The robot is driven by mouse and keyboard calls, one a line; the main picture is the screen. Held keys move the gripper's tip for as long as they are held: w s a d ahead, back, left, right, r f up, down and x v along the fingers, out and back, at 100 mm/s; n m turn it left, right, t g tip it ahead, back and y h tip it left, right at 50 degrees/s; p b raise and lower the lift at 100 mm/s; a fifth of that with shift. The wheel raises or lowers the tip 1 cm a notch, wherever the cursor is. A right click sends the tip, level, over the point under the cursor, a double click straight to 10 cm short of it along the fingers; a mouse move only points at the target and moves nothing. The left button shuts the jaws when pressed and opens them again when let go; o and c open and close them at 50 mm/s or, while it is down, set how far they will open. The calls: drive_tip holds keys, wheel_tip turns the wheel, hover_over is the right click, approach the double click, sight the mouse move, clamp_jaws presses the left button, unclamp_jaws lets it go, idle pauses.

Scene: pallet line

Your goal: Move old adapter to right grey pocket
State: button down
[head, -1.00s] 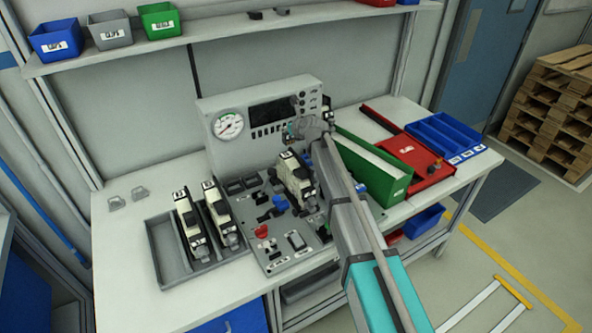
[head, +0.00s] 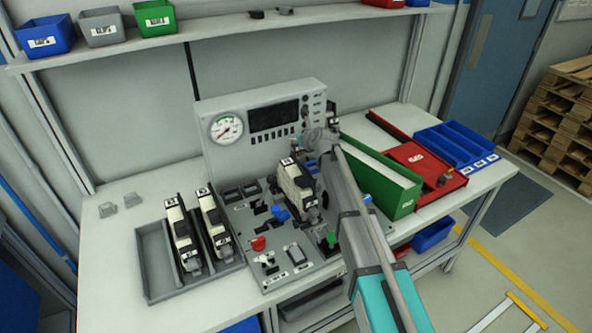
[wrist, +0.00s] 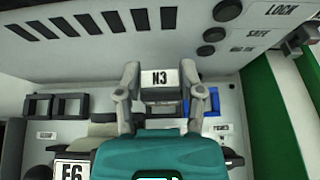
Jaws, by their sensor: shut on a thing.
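My gripper (wrist: 158,100) is shut on a dark grey block with a white label N3 (wrist: 160,78), the adapter, seen between its fingers in the wrist view. It is over the console, close to the upright panel. In the head view my arm hides the fingers and most of the block. Two square, dark-rimmed grey pockets (wrist: 70,106) sit side by side left of the gripper in the wrist view. They also show left of the cream module in the head view (head: 250,187). Both look empty. Whether the block touches the console cannot be told.
A cream module (head: 294,185) stands on the console in front of the pockets' right side. A grey tray (head: 155,265) at left holds two similar modules. A green bin (head: 405,203) stands close right of my arm. The upright gauge panel (head: 215,105) is behind.

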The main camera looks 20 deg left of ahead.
sight(299, 153)
drive_tip(key=shift+f+b, duration=2.9)
drive_tip(key=shift+f, duration=0.15)
drive_tip(key=shift+f+b, duration=1.9)
drive_tip(key=shift+f, duration=0.1)
drive_tip(key=shift+c, duration=1.1)
unclamp_jaws()
drive_tip(key=shift+r, duration=0.25)
drive_tip(key=p+v, duration=0.5)
drive_tip(key=v, duration=0.7)
drive_tip(key=shift+p, duration=0.4)
